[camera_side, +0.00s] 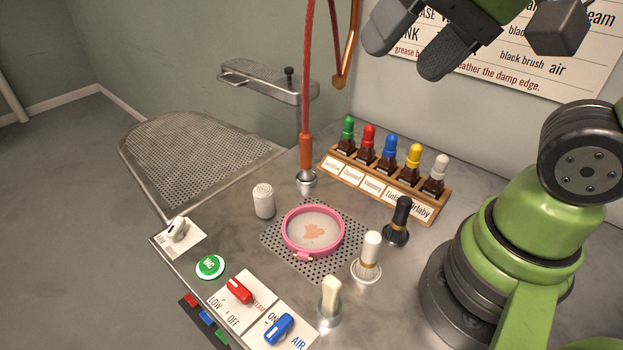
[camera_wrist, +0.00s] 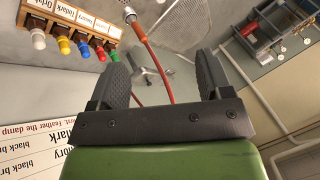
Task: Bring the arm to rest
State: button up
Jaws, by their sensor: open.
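My gripper (camera_side: 408,45) is at the top of the side view, raised high above the table and in front of the wall sign. Its two dark fingers stand apart in the wrist view (camera_wrist: 165,80), with nothing held between them. Below, a pink hoop (camera_side: 342,240) lies over a stained pale cloth (camera_side: 313,232) on a perforated plate. A white-handled brush (camera_side: 370,250) and a black-handled brush (camera_side: 400,220) stand upright to its right, apart from my gripper.
A wooden rack (camera_side: 350,172) holds several colour-capped bottles at the back. A red hose (camera_side: 306,80) hangs to a nozzle near the rack. A white cylinder (camera_side: 263,201), a pale-handled tool (camera_side: 330,300) and red and blue switches (camera_side: 239,290) are on the table. A perforated board (camera_side: 195,150) extends left.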

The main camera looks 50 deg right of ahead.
jog(key=s+n, duration=0.1)
jog(key=s+d+n+t, duration=0.1)
jog(key=shift+s+d, duration=0.1)
jog(key=shift+s, duration=0.25)
